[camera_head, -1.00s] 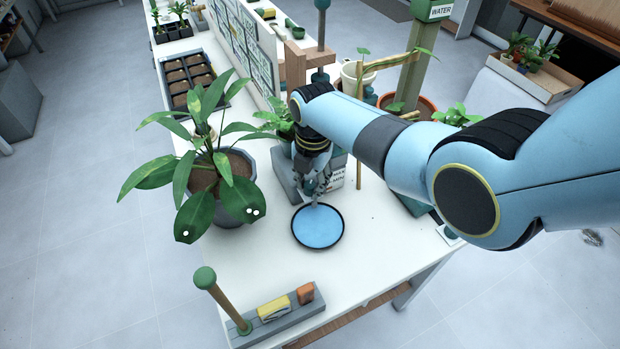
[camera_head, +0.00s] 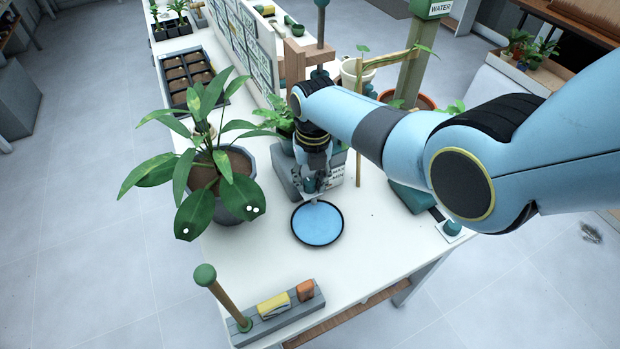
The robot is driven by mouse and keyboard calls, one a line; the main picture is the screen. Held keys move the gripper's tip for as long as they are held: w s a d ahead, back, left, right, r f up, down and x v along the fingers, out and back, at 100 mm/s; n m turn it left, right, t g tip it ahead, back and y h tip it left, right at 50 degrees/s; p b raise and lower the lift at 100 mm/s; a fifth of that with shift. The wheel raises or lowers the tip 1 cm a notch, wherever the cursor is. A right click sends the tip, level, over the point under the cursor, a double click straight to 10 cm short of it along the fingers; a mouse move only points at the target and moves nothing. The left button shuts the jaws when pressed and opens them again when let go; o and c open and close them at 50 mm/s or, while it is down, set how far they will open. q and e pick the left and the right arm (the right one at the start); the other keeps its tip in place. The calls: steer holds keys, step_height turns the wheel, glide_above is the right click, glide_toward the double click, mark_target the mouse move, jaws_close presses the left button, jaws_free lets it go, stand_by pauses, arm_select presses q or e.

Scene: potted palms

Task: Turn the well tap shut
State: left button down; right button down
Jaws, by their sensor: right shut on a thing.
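A grey well block (camera_head: 337,174) with a white label stands on the white bench, behind a round blue dish (camera_head: 318,224) with a dark rim. My right gripper (camera_head: 315,186) points down in front of the block, just above the dish's far edge. It is shut on the well tap, which its fingers mostly hide. How far the tap is turned I cannot tell. My left gripper is out of view.
A large potted plant (camera_head: 222,185) stands close to the left of the gripper. A grey tray (camera_head: 277,313) with a yellow and an orange block, and a green-knobbed post (camera_head: 222,295), are at the front. A thin stake (camera_head: 359,150) stands to the right.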

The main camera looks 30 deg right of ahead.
mark_target(313, 182)
stand_by(0.3)
steer(key=c, duration=1)
jaws_free()
steer(key=shift+r, duration=0.1)
steer(key=r, duration=1.1)
steer(key=shift+s+d+r, duration=0.1)
steer(key=shift+d+r, duration=0.15)
steer(key=shift+r, duration=0.1)
steer(key=shift+s, duration=0.1)
